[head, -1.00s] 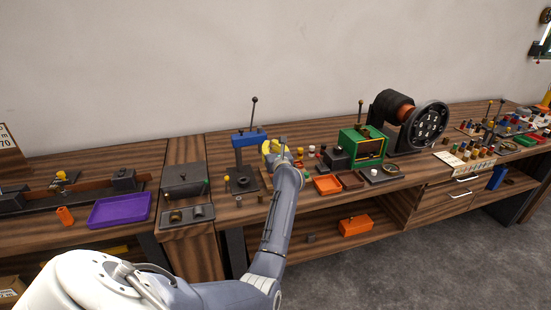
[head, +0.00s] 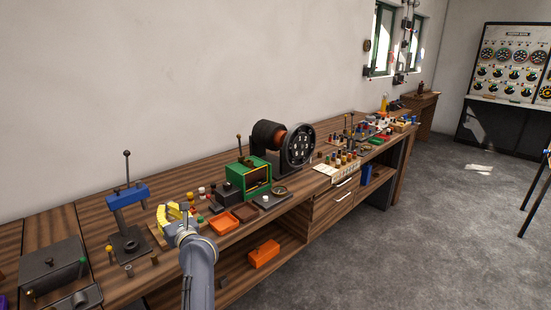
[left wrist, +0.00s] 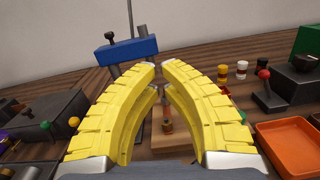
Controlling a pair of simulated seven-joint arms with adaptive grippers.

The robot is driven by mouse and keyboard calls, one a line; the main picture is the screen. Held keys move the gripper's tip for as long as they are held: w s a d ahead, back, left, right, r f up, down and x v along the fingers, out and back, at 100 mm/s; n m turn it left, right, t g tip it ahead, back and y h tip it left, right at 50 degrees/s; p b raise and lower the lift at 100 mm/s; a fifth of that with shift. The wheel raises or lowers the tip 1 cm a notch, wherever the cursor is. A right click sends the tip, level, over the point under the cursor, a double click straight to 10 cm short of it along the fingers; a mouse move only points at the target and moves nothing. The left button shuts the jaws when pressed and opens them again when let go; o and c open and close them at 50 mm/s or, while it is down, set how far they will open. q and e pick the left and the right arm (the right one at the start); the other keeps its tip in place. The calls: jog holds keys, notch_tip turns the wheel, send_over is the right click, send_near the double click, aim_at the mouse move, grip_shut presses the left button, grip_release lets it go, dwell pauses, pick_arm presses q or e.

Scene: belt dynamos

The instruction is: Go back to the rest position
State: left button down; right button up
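My left gripper (head: 172,212) has curved yellow fingers and hovers over the bench, just right of the blue-topped press (head: 127,195) in the head view. In the left wrist view its fingers (left wrist: 160,72) arch toward each other, with a narrow gap between the tips. Nothing is visibly held. A small reddish-brown peg on a pale wooden block (left wrist: 167,125) shows beyond the gap, partly framed by the fingers. My right gripper is in neither view.
An orange tray (head: 224,222), a green-framed box (head: 250,178) and a black round machine (head: 298,146) stand right of the gripper. A dark grey box (head: 50,265) is at the left. Several small pegs stand nearby. The space above the bench is clear.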

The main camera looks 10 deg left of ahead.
pick_arm(q)
jog(key=s+d+r+m+t+h, duration=0.25)
jog(key=d+m+t, duration=0.4)
jog(key=m, duration=0.45)
jog(key=s+d+r+m+t+h, duration=0.2)
jog(key=d+m+t+h, duration=0.25)
jog(key=d+m, duration=0.4)
jog(key=s+d+f+m+g+h, duration=0.65)
jog(key=d+f+m+h, duration=0.65)
jog(key=m, duration=1)
jog(key=s+a+f+m+g+y, duration=0.2)
jog(key=s+f+m+g+y, duration=0.4)
jog(key=s+f, duration=0.7)
jog(key=s+a+f+m+g+y, duration=0.1)
jog(key=s+a+m+y, duration=0.1)
jog(key=s+a, duration=0.35)
jog(key=s+a+f+m+g+y, duration=0.2)
jog(key=s, duration=0.6)
jog(key=s+d+f+g+h, duration=0.1)
jog(key=d+f+h, duration=0.15)
jog(key=f, duration=1.35)
jog(key=s+d+f+g+h, duration=0.1)
jog(key=s+d+f+g, duration=0.15)
jog(key=f, duration=1.25)
jog(key=s+f+n+g+h, duration=0.1)
jog(key=s+f+n+g, duration=0.1)
jog(key=s+f, duration=1.8)
jog(key=shift+s+f+n, duration=0.2)
jog(key=shift+s+n, duration=0.3)
jog(key=shift+n, duration=0.05)
